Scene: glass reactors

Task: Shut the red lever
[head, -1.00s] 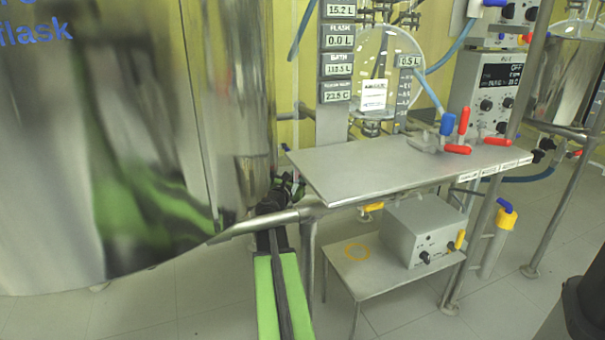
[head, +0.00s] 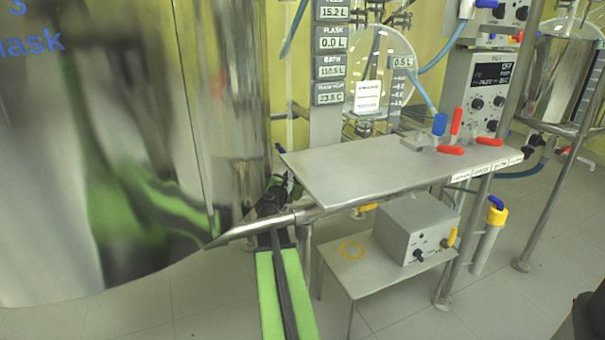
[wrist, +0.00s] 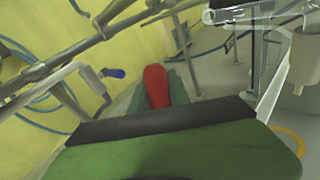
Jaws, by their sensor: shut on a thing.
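In the wrist view a red lever (wrist: 156,84) sticks up between the two green fingers of my gripper (wrist: 163,94), which is shut on it. Its lower part is hidden by the black and green body of the gripper. In the head view my arm reaches away from the camera, and my gripper (head: 284,186) is partly hidden between the large shiny vessel and the left corner of the grey shelf. The held red lever cannot be made out there.
The large metal vessel (head: 150,150) fills the left. The grey shelf (head: 380,170) carries other red handles (head: 455,122) and a blue one (head: 440,124). A metal rail (head: 265,225) crosses above my arm. A grey box (head: 410,228) stands on a low table (head: 350,272).

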